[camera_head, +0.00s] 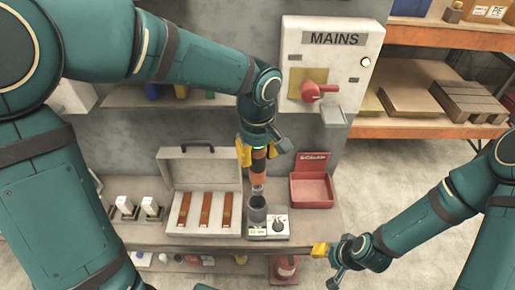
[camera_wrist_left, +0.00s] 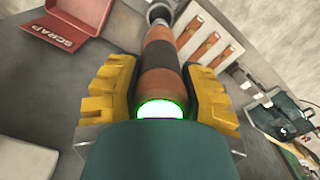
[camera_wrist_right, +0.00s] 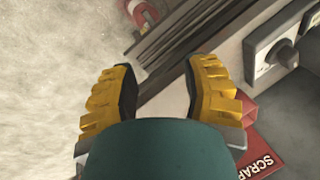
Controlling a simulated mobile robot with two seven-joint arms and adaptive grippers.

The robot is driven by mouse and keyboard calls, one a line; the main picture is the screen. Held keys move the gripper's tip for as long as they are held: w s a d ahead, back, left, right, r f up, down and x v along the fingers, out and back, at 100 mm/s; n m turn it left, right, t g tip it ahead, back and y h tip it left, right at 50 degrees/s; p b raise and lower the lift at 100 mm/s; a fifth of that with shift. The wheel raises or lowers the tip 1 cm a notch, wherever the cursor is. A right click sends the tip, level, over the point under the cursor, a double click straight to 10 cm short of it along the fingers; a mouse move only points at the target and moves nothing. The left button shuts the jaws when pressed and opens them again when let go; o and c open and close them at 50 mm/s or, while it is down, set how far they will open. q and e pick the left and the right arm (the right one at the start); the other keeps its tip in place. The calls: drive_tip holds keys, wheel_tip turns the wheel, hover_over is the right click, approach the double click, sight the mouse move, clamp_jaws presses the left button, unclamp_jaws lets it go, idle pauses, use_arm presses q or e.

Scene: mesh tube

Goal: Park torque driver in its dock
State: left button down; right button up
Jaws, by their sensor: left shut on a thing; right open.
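The torque driver (camera_head: 259,170) has an orange and dark handle and hangs roughly upright, tip down. My left gripper (camera_head: 258,152) is shut around its upper handle; the left wrist view shows the driver (camera_wrist_left: 162,60) between the yellow fingers. The dock, a grey cup (camera_head: 257,212), stands on the bench directly below the driver. The driver's tip is at or just above the cup's mouth; I cannot tell if it is inside. The cup's rim (camera_wrist_left: 160,12) is partly hidden behind the driver in the left wrist view. My right gripper (camera_wrist_right: 165,90) is open and empty near the bench's front edge.
A switch box with a dial (camera_head: 278,226) sits right of the cup. An open case (camera_head: 177,222) with orange-brown strips stands left. A red SCRAP bin (camera_head: 312,190) is behind right. A MAINS panel (camera_head: 327,60) with a red handle is above.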

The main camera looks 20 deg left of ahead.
sight(258, 182)
use_arm(q)
drive_tip(key=shift+f+b, duration=1.65)
drive_tip(key=shift+f, duration=0.75)
drive_tip(key=shift+f+b, duration=0.45)
drive_tip(key=shift+f, duration=0.1)
use_arm(e)
drive_tip(key=shift+s+a+f, duration=0.1)
drive_tip(key=shift+s+f, duration=0.1)
drive_tip(key=shift+f, duration=0.55)
drive_tip(key=shift+s+f, duration=0.25)
drive_tip(key=shift+f, duration=0.45)
drive_tip(key=shift+s+a+f, duration=0.1)
drive_tip(key=shift+s+f, duration=0.1)
drive_tip(key=shift+f, duration=0.55)
use_arm(q)
drive_tip(key=shift+f+b, duration=1.2)
drive_tip(key=shift+f, duration=0.1)
use_arm(e)
drive_tip(key=shift+s+f+g, duration=0.2)
drive_tip(key=shift+f, duration=0.4)
drive_tip(key=shift+s+f+g, duration=0.2)
drive_tip(key=shift+f, duration=0.4)
use_arm(q)
drive_tip(key=shift+f+b, duration=1.2)
drive_tip(key=shift+f, duration=0.25)
use_arm(e)
drive_tip(key=shift+w+f, duration=0.25)
drive_tip(key=shift+f, duration=0.9)
